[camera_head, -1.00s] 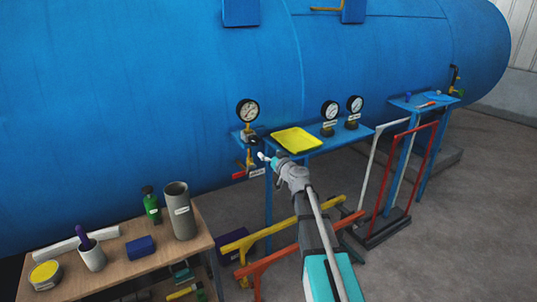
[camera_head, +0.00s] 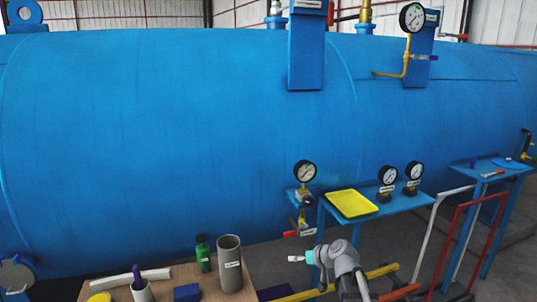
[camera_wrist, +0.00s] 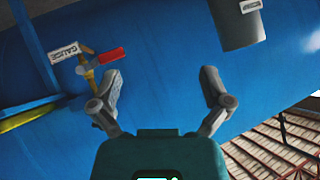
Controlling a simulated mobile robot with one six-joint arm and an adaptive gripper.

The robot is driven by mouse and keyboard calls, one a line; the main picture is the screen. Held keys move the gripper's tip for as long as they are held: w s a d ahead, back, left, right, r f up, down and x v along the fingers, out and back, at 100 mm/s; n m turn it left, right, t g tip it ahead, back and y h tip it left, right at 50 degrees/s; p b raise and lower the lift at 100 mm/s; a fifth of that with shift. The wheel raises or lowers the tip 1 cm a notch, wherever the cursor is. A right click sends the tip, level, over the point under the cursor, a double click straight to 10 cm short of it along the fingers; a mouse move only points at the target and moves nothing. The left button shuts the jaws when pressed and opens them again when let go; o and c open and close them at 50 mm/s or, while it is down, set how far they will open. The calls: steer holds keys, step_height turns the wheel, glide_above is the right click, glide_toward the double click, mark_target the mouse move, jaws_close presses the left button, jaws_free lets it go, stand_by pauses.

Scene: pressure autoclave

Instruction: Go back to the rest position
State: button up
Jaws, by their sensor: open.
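My gripper (camera_wrist: 165,90) shows in the wrist view with its two fingers spread wide apart and nothing between them. In the head view my arm rises at the bottom centre, with its wrist in front of the blue tank (camera_head: 180,140); the gripper's fingers are not clear there. In the wrist view a valve with a red handle (camera_wrist: 112,55) and a white tag (camera_wrist: 63,53) lies beyond the left finger, apart from it. A grey cylinder (camera_wrist: 238,27) shows at the top right.
A blue shelf (camera_head: 400,203) holds a yellow tray (camera_head: 352,204) and two gauges (camera_head: 388,178). A wooden table (camera_head: 180,275) with a grey cylinder and a green bottle (camera_head: 203,252) stands at the lower left. Red (camera_head: 455,225) and white rails stand at the right.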

steer(key=s+d+f+m+g+h+p, duration=0.1)
steer(key=s+d+m+g+h+p, duration=0.1)
steer(key=s, duration=0.8)
steer(key=s+d+f+m+g+h+p, duration=0.2)
steer(key=s+d+g+h, duration=0.2)
steer(key=s, duration=0.5)
steer(key=shift+s+d+g+h, duration=0.25)
steer(key=shift+s+g+h, duration=0.1)
steer(key=shift+g+h, duration=0.55)
